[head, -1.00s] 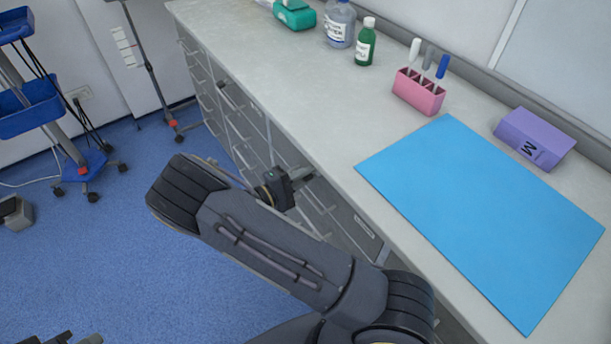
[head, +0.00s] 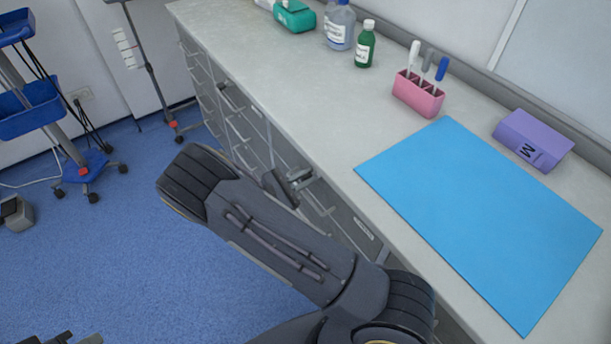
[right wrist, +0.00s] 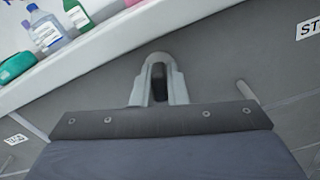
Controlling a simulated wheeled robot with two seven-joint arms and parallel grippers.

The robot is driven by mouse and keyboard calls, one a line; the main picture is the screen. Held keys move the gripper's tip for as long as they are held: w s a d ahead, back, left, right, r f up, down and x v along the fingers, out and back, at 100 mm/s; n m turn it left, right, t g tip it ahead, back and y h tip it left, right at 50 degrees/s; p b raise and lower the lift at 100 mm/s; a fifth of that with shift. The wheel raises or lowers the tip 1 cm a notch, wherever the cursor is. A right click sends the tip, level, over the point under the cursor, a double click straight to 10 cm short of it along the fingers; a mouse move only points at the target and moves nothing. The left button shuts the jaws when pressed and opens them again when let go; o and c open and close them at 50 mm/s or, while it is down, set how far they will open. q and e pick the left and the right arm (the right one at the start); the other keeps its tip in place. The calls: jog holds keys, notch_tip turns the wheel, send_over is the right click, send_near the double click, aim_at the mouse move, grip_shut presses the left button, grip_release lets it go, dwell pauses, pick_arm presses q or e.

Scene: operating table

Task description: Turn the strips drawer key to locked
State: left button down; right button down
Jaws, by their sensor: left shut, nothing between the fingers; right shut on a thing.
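My right gripper (head: 300,180) is at the fronts of the grey drawers, just below the counter's front edge. In the right wrist view its pale fingers (right wrist: 158,82) are shut on a small dark piece, the key (right wrist: 158,80), against a drawer front. The fingers hide most of the key, and its lock angle cannot be read. A label beginning "ST" (right wrist: 309,27) shows at the upper right of the wrist view. My left gripper (head: 72,339) shows only in part at the bottom left of the head view, shut and away from the drawers.
The counter (head: 300,100) holds a blue mat (head: 480,220), a purple box (head: 533,139), a pink holder (head: 417,95) with pens, and bottles (head: 365,45). Drawer handles stick out along the front.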

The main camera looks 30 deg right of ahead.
aim_at(302, 180)
jog(key=shift+n+p, duration=0.3)
jog(key=shift+n, duration=1.6)
jog(key=c, duration=1.4)
grip_release()
jog(key=shift+c, duration=0.2)
jog(key=a, duration=0.2)
jog(key=a+b, duration=0.1)
jog(key=a, duration=0.3)
jog(key=shift+s+a+f, duration=0.1)
jog(key=shift+s+a, duration=0.15)
jog(key=shift+a, duration=0.15)
jog(key=shift+a+b, duration=0.3)
jog(key=shift+a, duration=0.2)
